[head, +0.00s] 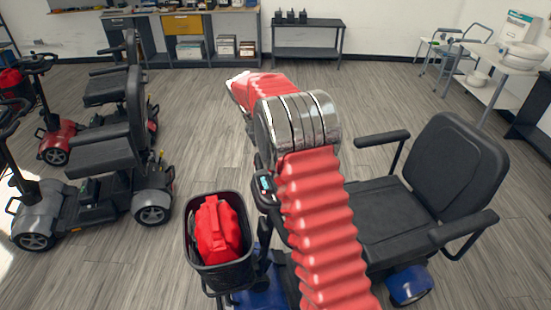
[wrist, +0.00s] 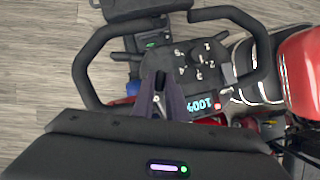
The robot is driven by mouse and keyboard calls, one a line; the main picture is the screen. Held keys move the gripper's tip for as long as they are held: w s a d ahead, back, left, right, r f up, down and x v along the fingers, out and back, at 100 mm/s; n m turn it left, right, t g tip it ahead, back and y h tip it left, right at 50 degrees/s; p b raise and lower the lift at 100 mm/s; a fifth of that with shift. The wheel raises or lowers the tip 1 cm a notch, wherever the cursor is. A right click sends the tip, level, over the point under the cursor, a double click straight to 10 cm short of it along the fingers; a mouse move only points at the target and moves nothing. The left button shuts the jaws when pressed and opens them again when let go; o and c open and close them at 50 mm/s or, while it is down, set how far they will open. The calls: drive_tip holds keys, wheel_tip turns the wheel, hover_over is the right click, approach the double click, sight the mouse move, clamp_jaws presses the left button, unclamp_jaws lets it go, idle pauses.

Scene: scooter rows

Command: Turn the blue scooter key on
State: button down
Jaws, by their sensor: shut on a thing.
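The blue scooter (head: 408,285) stands in front of me, with a black seat and blue body parts, partly covered by my red-sleeved arm. In the wrist view, its console (wrist: 187,58) shows a numbered dial (wrist: 196,56) and a lit display (wrist: 200,104) that seems to read 100%, upside down. My gripper (wrist: 160,80) is at the console beside the dial, its dark fingers shut at the tips. The key itself is hidden between the fingertips, and its turn angle cannot be made out. My gripper is hidden in the head view.
The scooter's black basket (head: 220,275) holds a red bag (head: 217,230). Black handlebar loops (wrist: 88,68) flank the console. A grey scooter (head: 95,205) and a red one (head: 60,145) stand at the left. The floor behind is clear up to the workbench (head: 200,40).

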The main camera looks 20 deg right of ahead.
drive_tip(key=shift+w+m+g, duration=0.1)
drive_tip(key=shift+m+g, duration=0.3)
drive_tip(key=shift+m, duration=0.5)
drive_tip(key=c, duration=1.8)
unclamp_jaws()
drive_tip(key=shift+o, duration=0.2)
drive_tip(key=shift+r, duration=0.1)
drive_tip(key=v, duration=1.3)
drive_tip(key=shift+w+d+r, duration=0.2)
drive_tip(key=shift+w, duration=0.05)
drive_tip(key=shift+m, duration=0.3)
